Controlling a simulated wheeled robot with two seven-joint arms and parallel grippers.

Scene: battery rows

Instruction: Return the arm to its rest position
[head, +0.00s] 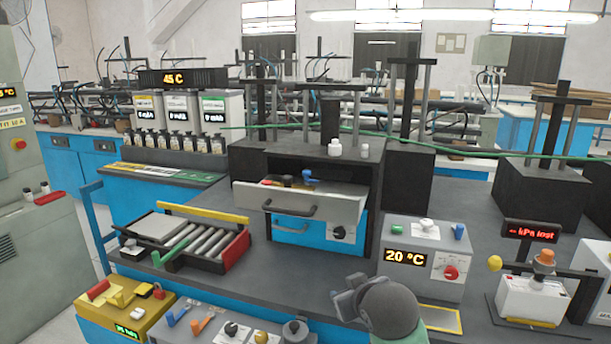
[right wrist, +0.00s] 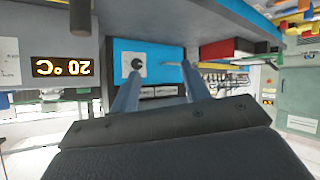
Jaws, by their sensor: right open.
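My right gripper (head: 347,294) shows at the bottom centre of the head view, with the rounded grey and green part of my arm behind it. It hovers before the bench front, left of the 20 °C box. In the right wrist view its two blue-grey fingers (right wrist: 160,72) stand apart with nothing between them. Beyond them is the blue drawer front (right wrist: 115,58) with its black knob, seen upside down. My left gripper is not in view.
The 20 °C box (head: 426,261) stands close right of my gripper. An open grey drawer (head: 340,205) with items inside juts from the black cabinet. A roller tray (head: 235,249) lies left. A yellow box (head: 110,318) and small controls line the front edge.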

